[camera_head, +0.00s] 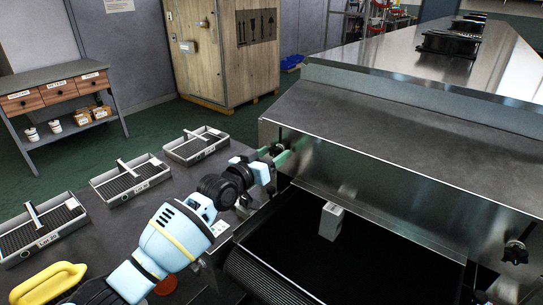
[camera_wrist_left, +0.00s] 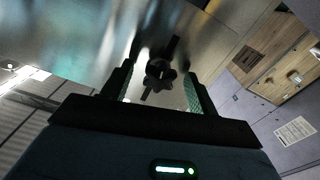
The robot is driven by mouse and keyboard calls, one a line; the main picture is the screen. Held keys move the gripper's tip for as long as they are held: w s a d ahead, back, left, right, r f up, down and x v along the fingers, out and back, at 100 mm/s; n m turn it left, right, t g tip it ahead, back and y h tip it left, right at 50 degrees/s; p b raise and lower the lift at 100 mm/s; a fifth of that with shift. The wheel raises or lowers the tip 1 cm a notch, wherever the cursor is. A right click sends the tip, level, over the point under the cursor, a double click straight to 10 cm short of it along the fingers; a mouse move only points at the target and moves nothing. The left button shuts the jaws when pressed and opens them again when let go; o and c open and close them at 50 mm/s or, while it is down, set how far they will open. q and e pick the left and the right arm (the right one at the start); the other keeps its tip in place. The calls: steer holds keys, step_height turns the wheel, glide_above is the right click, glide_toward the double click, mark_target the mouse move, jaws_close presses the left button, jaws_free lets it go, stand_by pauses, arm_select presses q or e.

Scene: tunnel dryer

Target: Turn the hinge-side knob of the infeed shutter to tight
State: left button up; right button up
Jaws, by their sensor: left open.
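My left gripper (camera_head: 279,156) is open at the left end of the dryer's metal front. In the left wrist view a black lobed knob (camera_wrist_left: 159,75) with a bar through it sits between the two fingers, with gaps on both sides. That knob is hidden behind the gripper in the head view. A second black knob (camera_head: 516,252) is on the right end of the front. The metal shutter panel (camera_head: 400,195) spans between them above the dark infeed opening. I cannot tell how tight either knob is. My right gripper is not in view.
A pale block (camera_head: 331,221) hangs at the infeed opening, above the dark belt (camera_head: 262,278). Grey trays (camera_head: 130,181) and a yellow handle-shaped object (camera_head: 48,281) lie on the table at left. A wooden crate (camera_head: 225,55) and a drawer bench (camera_head: 60,88) stand behind.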

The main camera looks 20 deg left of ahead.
arm_select(q)
steer(key=c, duration=1)
